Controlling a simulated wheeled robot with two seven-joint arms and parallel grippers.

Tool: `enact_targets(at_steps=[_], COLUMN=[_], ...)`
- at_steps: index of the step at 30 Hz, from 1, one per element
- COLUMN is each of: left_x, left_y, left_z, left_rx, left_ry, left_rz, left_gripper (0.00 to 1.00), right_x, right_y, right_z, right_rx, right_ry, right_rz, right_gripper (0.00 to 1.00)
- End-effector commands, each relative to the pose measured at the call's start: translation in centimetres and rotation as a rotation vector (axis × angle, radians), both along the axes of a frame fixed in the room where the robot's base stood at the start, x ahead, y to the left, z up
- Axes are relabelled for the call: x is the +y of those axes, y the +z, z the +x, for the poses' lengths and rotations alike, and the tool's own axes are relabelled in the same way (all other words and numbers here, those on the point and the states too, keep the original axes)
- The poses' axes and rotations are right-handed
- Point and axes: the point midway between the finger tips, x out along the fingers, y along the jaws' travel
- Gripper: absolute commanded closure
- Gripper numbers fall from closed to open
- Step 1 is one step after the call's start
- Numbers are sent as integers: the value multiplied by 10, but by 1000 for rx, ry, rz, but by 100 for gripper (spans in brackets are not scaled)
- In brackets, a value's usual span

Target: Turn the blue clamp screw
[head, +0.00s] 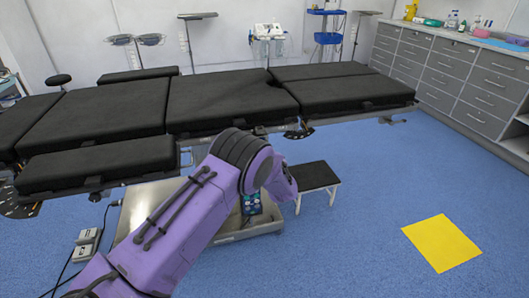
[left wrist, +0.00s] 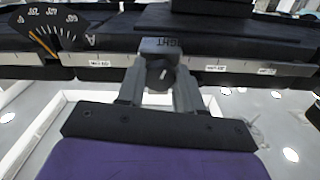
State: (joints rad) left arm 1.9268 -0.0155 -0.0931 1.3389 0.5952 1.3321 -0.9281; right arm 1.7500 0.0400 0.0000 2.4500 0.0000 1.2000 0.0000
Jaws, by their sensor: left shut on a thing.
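The operating table (head: 225,103) has black pads and a side rail, which crosses the left wrist view (left wrist: 225,67). A grey clamp block (left wrist: 160,47) sits on this rail, with a small round screw (left wrist: 160,74) below it. The screw looks grey here; I see no clear blue on it. My left gripper (left wrist: 160,84) has one finger on each side of the screw and is shut on it. In the head view my purple left arm reaches to the table's near edge, and it hides the gripper and clamp. My right gripper is in neither view.
A black dial with a scale (left wrist: 45,28) is at the left of the wrist view. A metal table base (head: 150,203) and a small black-topped stool (head: 315,177) stand below the table. A yellow mat (head: 441,243) lies on clear blue floor at right.

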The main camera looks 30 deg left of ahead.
Motion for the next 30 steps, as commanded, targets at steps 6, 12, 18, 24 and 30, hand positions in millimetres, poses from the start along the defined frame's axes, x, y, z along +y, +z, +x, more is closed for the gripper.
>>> enact_targets(at_steps=[6,12,18,24,30], left_x=[-1,-1,0,-12,-48], left_y=[-2,-2,-1,-1,-1], left_z=[-1,0,0,-9,-40], left_rx=[7,7,4,5,6], left_ry=[-2,-1,-1,-4,-5], left_rz=[0,0,0,0,1], left_gripper=[95,39,39,39,39], right_x=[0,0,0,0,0], right_y=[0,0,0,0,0], right_z=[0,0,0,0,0], right_rx=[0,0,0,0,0], right_ry=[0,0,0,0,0], right_rz=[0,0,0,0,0], right_gripper=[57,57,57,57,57])
